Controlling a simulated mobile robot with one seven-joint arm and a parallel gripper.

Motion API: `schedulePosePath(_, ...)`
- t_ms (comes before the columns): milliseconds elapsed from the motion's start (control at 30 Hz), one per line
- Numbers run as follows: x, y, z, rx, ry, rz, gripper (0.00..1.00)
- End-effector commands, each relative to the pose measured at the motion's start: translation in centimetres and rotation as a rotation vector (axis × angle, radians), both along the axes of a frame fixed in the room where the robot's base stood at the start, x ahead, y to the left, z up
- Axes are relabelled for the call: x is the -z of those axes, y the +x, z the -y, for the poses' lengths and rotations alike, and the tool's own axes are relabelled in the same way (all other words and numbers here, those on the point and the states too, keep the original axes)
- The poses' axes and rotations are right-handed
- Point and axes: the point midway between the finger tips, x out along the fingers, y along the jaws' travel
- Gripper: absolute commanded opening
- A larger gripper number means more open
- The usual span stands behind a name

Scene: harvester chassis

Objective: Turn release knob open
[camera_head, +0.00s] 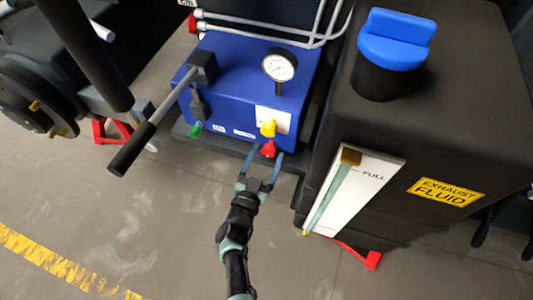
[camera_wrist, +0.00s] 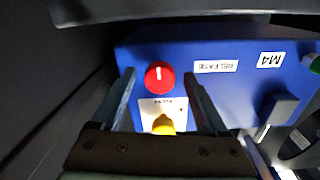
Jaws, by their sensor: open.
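The red knob (camera_head: 268,149) sits low on the front face of the blue pump box (camera_head: 237,75). In the wrist view the red knob (camera_wrist: 160,75) has a short white mark on its face, beside a small upside-down label that seems to read RELEASE. A yellow knob (camera_wrist: 163,125) on a white plate is next to it. My gripper (camera_head: 266,155) is open and reaches toward the red knob from the front. In the wrist view its two fingers (camera_wrist: 159,76) stand either side of the red knob, with a gap on each side. Contact is not visible.
A black-handled lever (camera_head: 145,130) juts forward at the box's left. A green knob (camera_head: 195,129) is below it. A gauge (camera_head: 279,66) stands on top. The large black exhaust fluid tank (camera_head: 440,120) is close on the right. The floor in front is open.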

Motion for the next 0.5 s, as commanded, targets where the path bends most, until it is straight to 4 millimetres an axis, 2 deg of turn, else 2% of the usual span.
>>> schedulePosePath(167,-0.4,-2.7,-1.1,-0.006,-0.001,-0.004,0.77)
schedulePosePath(500,-0.2,-9.5,-3.4,-0.004,-0.001,-0.003,0.77)
